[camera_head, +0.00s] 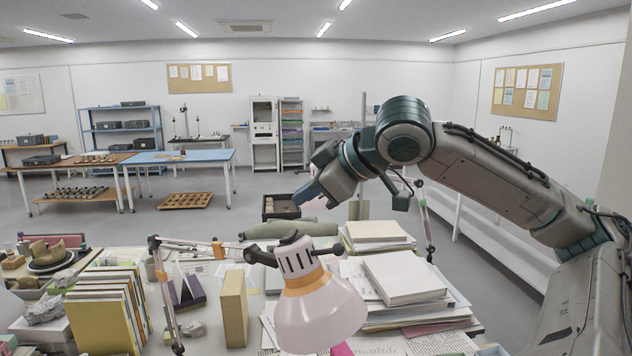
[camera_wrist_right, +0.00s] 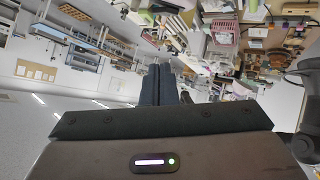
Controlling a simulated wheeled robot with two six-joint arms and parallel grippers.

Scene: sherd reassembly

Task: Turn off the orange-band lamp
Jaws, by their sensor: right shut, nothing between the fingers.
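The orange-band lamp (camera_head: 322,308) has a pale pinkish-white shade with an orange band (camera_head: 301,281) at its neck and a grey slotted cap. It hangs tilted over the desk at the front, on a jointed arm (camera_head: 190,246) from the left. Its bulb is hidden, and I cannot tell whether it is lit. My right gripper (camera_head: 305,194) is in the air above and behind the lamp, apart from it, fingers pointing left. In the right wrist view its two dark fingers (camera_wrist_right: 161,84) are together and empty. My left gripper is not in view.
Stacked papers and a thick white book (camera_head: 404,277) lie right of the lamp. A tan upright book (camera_head: 234,307) and a row of yellow-spined books (camera_head: 105,312) stand left. A grey-green roll (camera_head: 288,228) lies behind. The air around my right gripper is clear.

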